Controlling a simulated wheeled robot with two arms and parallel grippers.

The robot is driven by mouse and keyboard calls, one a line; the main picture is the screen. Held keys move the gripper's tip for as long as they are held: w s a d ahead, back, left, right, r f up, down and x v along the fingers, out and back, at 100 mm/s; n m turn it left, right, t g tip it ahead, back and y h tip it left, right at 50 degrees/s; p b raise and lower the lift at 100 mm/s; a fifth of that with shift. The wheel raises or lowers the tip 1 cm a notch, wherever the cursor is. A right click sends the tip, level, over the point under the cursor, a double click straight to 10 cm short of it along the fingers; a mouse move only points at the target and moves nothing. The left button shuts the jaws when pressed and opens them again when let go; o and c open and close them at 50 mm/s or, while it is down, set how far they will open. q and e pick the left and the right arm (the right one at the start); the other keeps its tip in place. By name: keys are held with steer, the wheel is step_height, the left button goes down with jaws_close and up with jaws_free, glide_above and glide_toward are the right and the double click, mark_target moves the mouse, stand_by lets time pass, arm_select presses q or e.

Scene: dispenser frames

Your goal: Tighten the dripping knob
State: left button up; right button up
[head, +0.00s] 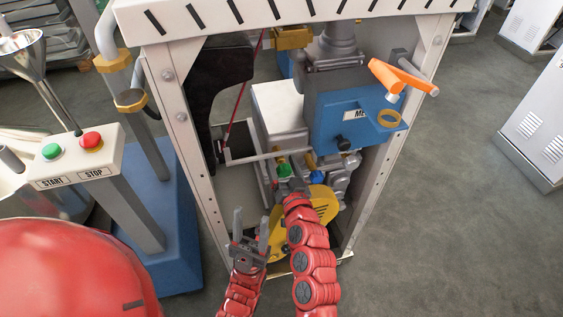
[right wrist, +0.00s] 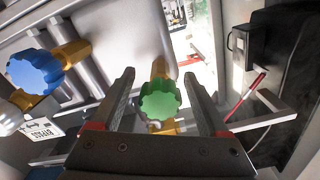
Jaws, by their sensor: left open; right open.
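A green knob (head: 284,169) on a brass valve sits low inside the open machine frame. A blue knob (head: 317,176) is to its right. My right gripper (head: 291,184) is open, just in front of the green knob. In the right wrist view, the green knob (right wrist: 160,100) shows between my open right fingers (right wrist: 158,82), with no clear contact, and the blue knob (right wrist: 35,71) is outside them at the left. My left gripper (head: 251,226) is open and empty, lower left of the right one. I cannot make out drops at either knob.
A yellow guard (head: 318,207) lies behind my right arm. The frame's posts (head: 187,150) stand on both sides. A blue box with an orange handle (head: 388,76) is above the knobs. A START/STOP panel (head: 72,152) stands left.

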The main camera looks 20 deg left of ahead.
steer(key=shift+s, duration=0.1)
steer(key=p+v, duration=0.1)
steer(key=v, duration=1.6)
steer(key=shift+d, duration=0.15)
